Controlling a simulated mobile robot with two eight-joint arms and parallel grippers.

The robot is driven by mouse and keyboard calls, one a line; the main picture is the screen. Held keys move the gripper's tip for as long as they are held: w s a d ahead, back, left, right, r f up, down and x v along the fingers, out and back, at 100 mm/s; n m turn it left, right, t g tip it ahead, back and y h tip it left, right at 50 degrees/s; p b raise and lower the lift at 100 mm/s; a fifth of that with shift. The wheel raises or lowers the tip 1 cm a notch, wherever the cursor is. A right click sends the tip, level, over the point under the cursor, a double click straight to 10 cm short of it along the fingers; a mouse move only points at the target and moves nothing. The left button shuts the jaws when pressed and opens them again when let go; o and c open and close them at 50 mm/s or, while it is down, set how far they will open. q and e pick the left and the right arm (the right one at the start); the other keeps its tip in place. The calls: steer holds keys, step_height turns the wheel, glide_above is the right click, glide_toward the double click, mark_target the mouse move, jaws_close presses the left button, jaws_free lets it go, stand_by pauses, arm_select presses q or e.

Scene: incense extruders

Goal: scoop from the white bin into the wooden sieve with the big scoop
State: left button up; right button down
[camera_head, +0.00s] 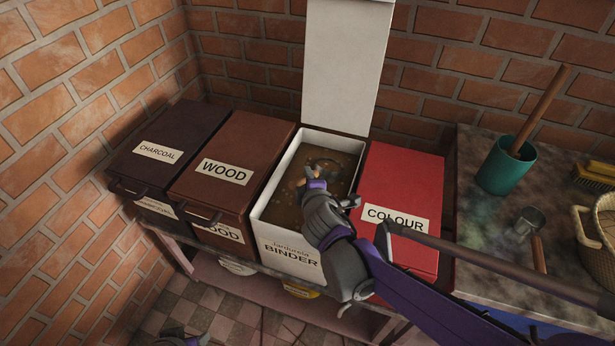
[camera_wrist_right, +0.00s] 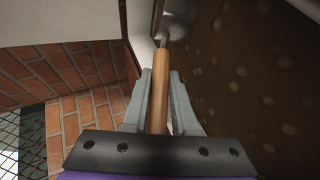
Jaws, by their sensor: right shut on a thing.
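The white bin (camera_head: 286,240), labelled BINDER, stands open with its white lid (camera_head: 345,60) raised against the wall. Brown material (camera_head: 347,163) fills its inside. My right gripper (camera_head: 315,177) reaches into the bin, low over the material. In the right wrist view it is shut on the wooden handle (camera_wrist_right: 158,88) of a scoop, whose metal part (camera_wrist_right: 178,20) shows at the top, partly cut off. In the head view the scoop is mostly hidden by the gripper. A grey and purple part of my left arm shows at the bottom edge. I cannot make out the wooden sieve.
Closed CHARCOAL (camera_head: 170,133) and WOOD (camera_head: 237,150) bins stand left of the white bin; a closed red COLOUR bin (camera_head: 407,180) stands right. The worktop (camera_head: 480,255) holds a teal pot (camera_head: 503,170), a small scoop (camera_head: 530,220), a brush (camera_head: 597,172) and a woven basket (camera_head: 590,235).

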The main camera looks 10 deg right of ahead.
mark_target(296, 181)
steer(key=shift+a+r+n+t+p, duration=0.15)
steer(key=shift+r+n+t+p, duration=0.2)
steer(key=shift+p, duration=0.2)
steer(key=s+a+r+p, duration=0.1)
steer(key=r, duration=0.1)
steer(key=a+r+n+t+h+p, duration=0.1)
steer(key=p, duration=0.1)
steer(key=s+a+r+t+p, duration=0.1)
steer(key=r, duration=0.1)
steer(key=shift+s+r+n+p, duration=0.25)
steer(key=shift+s+r+p, duration=0.05)
steer(key=shift+p, duration=0.1)
steer(key=s+a+r+p, duration=0.2)
steer(key=s+a+r, duration=0.2)
steer(key=a, duration=0.3)
steer(key=shift+s+t+h+p, duration=0.3)
steer(key=shift+s+t, duration=0.05)
steer(key=shift+s, duration=0.55)
steer(key=shift+r, duration=0.1)
